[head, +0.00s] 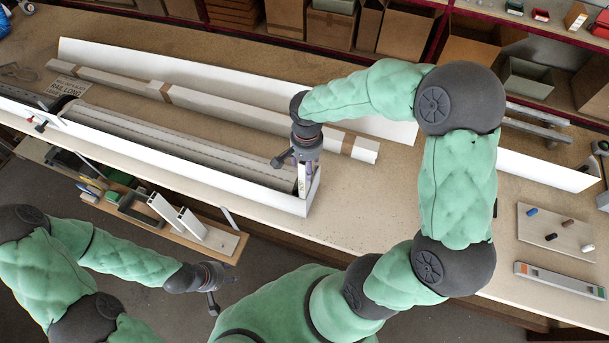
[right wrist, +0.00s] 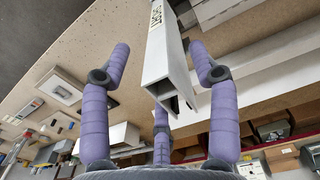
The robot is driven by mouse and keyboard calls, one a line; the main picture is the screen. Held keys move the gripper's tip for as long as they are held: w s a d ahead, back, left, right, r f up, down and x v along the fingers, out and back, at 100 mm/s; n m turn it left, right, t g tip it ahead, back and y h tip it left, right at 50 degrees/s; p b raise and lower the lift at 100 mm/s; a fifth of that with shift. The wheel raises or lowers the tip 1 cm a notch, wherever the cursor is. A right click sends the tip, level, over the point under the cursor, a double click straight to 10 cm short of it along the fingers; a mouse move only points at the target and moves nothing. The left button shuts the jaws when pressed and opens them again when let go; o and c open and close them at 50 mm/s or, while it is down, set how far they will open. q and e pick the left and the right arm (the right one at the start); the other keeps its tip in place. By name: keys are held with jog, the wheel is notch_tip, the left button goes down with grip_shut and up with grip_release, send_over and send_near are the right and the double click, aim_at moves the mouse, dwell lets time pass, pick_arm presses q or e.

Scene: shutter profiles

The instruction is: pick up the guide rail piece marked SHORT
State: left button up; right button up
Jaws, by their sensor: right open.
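My right gripper (head: 305,178) points down at the right end of the white long casing (head: 200,168) in the head view. In the right wrist view its purple fingers (right wrist: 160,105) are spread apart. A white channel-shaped piece (right wrist: 172,60) lies between them, its open end towards the palm. A pale label (right wrist: 156,14) with dark letters is on it, only partly readable, cut by the top edge. I see gaps between fingers and piece; it is not gripped. My left gripper (head: 212,302) hangs in front of the bench; its finger opening is unclear.
A long wrapped bar (head: 230,112) lies behind the casing, before a white strip (head: 215,80). A card reading RAIL LONG (head: 68,87) lies left. A peg board (head: 535,246) and a level (head: 560,283) are at right. The bench front (head: 370,215) is bare.

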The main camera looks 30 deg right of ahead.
jog(key=shift+w+f, duration=0.1)
jog(key=shift+f, duration=0.85)
grip_shut()
